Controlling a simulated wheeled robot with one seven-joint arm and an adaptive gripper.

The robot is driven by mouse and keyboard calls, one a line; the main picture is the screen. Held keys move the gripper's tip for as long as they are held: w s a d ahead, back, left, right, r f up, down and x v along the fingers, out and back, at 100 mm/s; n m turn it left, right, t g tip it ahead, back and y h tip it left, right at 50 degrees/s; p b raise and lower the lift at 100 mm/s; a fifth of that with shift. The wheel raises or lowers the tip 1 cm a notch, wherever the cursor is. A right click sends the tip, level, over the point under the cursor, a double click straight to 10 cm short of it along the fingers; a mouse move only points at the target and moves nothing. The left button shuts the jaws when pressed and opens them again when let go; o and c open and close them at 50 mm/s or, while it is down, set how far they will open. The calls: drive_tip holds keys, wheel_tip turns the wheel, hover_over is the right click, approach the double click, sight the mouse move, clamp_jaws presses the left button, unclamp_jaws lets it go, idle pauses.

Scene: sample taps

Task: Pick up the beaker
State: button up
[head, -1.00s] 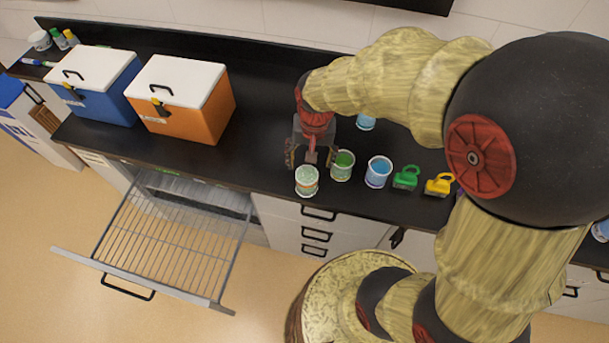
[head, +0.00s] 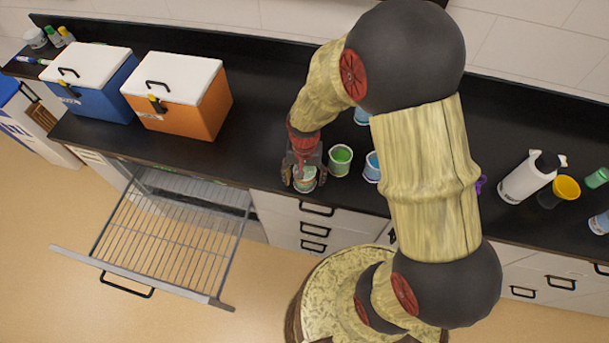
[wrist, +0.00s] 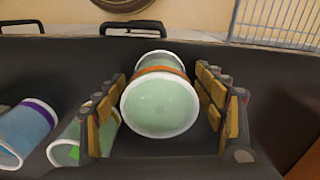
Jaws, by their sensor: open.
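A pale green beaker (wrist: 160,105) with a white rim and an orange band is in the middle of the wrist view. In the head view the beaker (head: 305,184) is near the counter's front edge, partly hidden by my gripper (head: 304,176). My gripper is open, with one finger on each side of the beaker. A small gap seems to show on both sides in the wrist view; contact cannot be told for certain.
A green cup (head: 340,160) and a blue cup (head: 373,167) stand close to the right. A blue cooler (head: 100,92) and an orange cooler (head: 190,115) stand to the left. A wire rack (head: 170,230) is pulled out below. A white bottle (head: 525,180) stands far right.

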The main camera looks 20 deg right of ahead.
drive_tip(key=shift+f, duration=0.1)
drive_tip(key=shift+c, duration=1.3)
drive_tip(key=c, duration=0.9)
